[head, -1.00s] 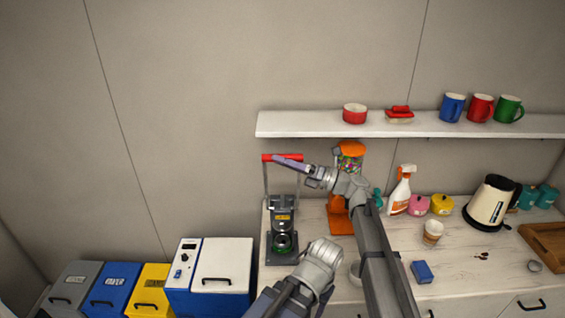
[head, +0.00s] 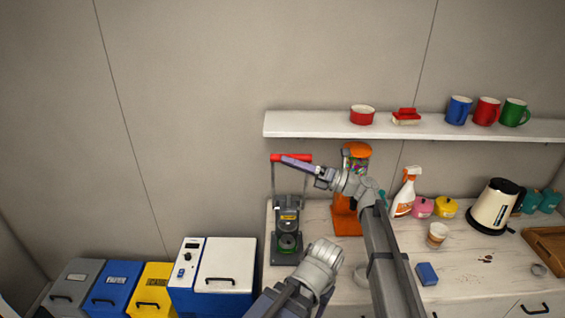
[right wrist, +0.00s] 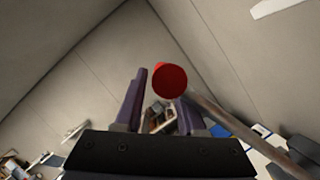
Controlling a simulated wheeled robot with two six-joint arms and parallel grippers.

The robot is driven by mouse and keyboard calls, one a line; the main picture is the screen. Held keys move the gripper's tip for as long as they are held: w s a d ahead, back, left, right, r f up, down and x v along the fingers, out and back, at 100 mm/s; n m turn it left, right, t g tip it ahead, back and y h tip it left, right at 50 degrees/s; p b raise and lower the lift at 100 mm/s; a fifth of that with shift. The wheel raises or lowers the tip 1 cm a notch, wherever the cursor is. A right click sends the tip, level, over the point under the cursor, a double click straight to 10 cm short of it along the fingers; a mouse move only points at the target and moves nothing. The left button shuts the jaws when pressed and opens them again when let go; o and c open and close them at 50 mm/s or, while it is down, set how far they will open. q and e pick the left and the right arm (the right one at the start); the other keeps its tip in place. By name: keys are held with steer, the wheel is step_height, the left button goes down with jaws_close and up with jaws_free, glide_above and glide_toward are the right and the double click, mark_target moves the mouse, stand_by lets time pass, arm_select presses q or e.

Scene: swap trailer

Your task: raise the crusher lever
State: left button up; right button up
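The can crusher (head: 288,222) stands at the left end of the counter, dark with a yellow label. Its lever has two thin upright rods and a red handle bar (head: 291,157) at the top, well above the body. A green ring or can (head: 287,243) shows low in the crusher. My right gripper (head: 286,158) has purple fingers at the red handle. In the right wrist view, the handle's round red end (right wrist: 169,80) appears between the spread fingers, overlapping the right fingertip. Whether they touch is unclear. My left gripper is not in view.
An orange candy dispenser (head: 350,185) stands right of the crusher, close to my right arm. A shelf (head: 350,126) with mugs is above. A spray bottle (head: 405,195), cup (head: 437,234), blue block (head: 427,273) and kettle (head: 494,207) stand right. Bins (head: 115,285) are lower left.

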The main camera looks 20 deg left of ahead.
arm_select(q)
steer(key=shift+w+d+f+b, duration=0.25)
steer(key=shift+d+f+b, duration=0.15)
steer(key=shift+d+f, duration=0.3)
arm_select(e)
steer(key=v, duration=0.7)
steer(key=shift+w+d+r+t, duration=0.2)
steer(key=shift+d+r+t, duration=0.1)
steer(key=shift+d+t, duration=0.1)
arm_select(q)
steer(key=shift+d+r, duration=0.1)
arm_select(e)
steer(key=shift+d, duration=0.1)
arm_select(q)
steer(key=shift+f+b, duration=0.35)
arm_select(e)
steer(key=s+d, duration=0.1)
steer(key=d, duration=0.7)
steer(key=shift+d+f, duration=0.3)
steer(key=shift+f, duration=0.15)
steer(key=shift+s, duration=0.15)
